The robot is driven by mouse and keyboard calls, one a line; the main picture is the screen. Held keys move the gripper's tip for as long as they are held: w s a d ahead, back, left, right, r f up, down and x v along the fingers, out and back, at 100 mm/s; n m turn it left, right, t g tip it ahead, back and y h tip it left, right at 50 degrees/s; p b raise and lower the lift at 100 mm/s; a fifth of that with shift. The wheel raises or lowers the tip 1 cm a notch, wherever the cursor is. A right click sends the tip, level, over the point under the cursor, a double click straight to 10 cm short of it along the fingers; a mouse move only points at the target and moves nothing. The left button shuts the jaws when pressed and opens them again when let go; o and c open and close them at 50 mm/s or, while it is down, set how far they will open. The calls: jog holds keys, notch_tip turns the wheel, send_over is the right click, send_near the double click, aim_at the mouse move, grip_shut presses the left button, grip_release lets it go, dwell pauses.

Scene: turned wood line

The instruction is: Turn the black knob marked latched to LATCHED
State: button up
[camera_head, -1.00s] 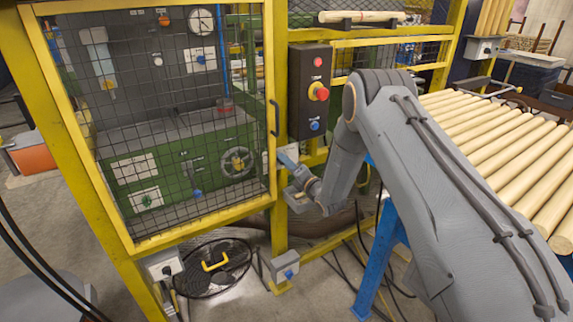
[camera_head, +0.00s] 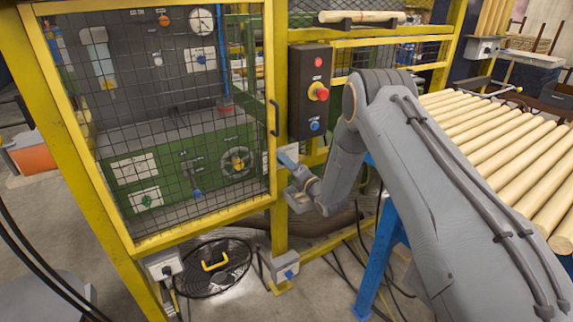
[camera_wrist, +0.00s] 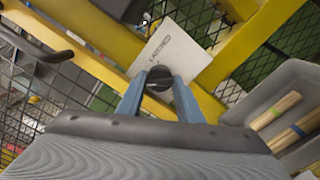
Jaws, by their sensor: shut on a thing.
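The black knob (camera_wrist: 159,80) sits between the two blue fingers of my gripper (camera_wrist: 160,84) in the wrist view, and the fingers are shut on it. A white label plate (camera_wrist: 172,46) lies behind the knob on the yellow frame. Its lettering looks like LATCHED and appears turned in this view. Which way the knob points is hard to tell. In the head view my gripper (camera_head: 284,163) reaches to the yellow post right of the mesh door, where the knob itself is hidden.
The yellow-framed mesh door (camera_head: 185,110) stands at the left with a dark handle (camera_head: 274,117). A black control box (camera_head: 311,90) with a red button is above my gripper. A roller-like row of wooden rods (camera_head: 500,140) lies at the right.

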jog(key=o, duration=1)
jog(key=shift+o, duration=0.2)
jog(key=shift+s, duration=0.1)
jog(key=b+v, duration=0.2)
jog(key=v, duration=0.5)
jog(key=shift+s+d, duration=0.25)
jog(key=shift+s, duration=0.05)
